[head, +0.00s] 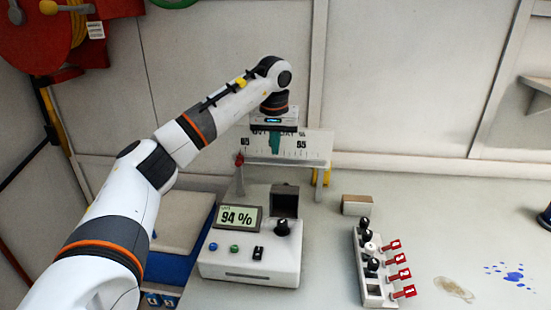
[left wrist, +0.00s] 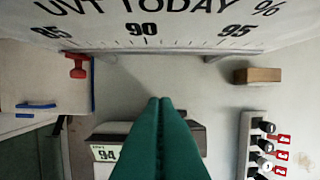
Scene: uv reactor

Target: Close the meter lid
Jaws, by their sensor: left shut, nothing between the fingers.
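The meter (head: 250,264) is a white box on the bench with a screen reading 94 %, blue and green buttons and a black knob. A dark, squarish upright part (head: 285,200) rises at its back right; it looks like the meter lid standing raised, but its hinge is not clear. My left gripper (head: 275,146) is above and behind the meter, in front of the scale board, apart from the lid. Its green fingers are shut and empty; they also show in the left wrist view (left wrist: 160,102), where they hide part of the meter (left wrist: 104,140).
The scale board (head: 315,146) marked 85 to 95 stands behind the meter, with a red pointer (head: 239,159) at its left. A brown block (head: 357,205) and a rack (head: 375,270) of black-capped items with red tags are to the right. Bench between is clear.

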